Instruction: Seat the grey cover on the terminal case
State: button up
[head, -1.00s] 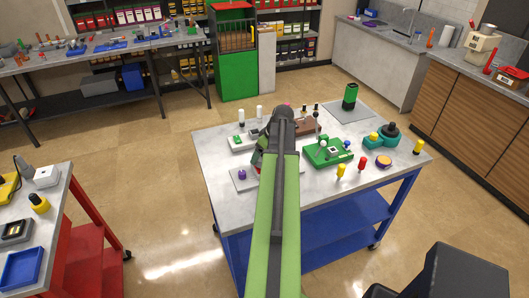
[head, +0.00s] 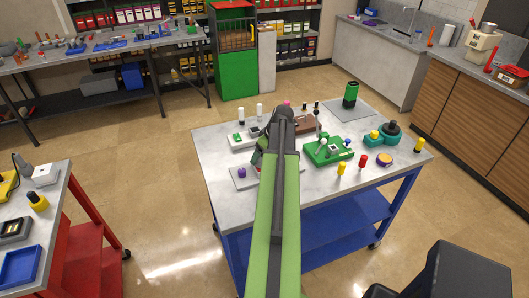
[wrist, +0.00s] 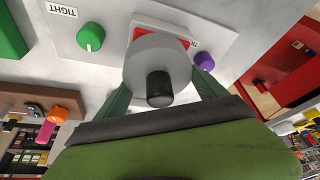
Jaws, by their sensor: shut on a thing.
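The round grey cover (wrist: 150,58) with a black knob (wrist: 159,88) on it is in the middle of the wrist view. My gripper (wrist: 162,76) is shut on it, one green finger on each side. Behind the cover a red part (wrist: 180,40), which looks like the terminal case, shows at its edges on a light grey plate (wrist: 235,22). The cover hides most of it, so I cannot tell whether the two touch. In the head view my arm hides the cover, and the plate's left part (head: 240,183) shows beside it.
On the plate are a green knob (wrist: 90,37) near a TIGHT label and a purple knob (wrist: 204,61). On the table, a green device (head: 325,152), yellow (head: 342,169) and red (head: 363,161) pegs and a teal part (head: 380,138) stand to the right. The table's front right is clear.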

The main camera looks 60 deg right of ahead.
jog(key=shift+f, duration=0.15)
jog(key=o, duration=1.4)
notch_tip(320, 180, up, 9)
jog(key=p, duration=0.9)
jog(key=shift+w, duration=0.1)
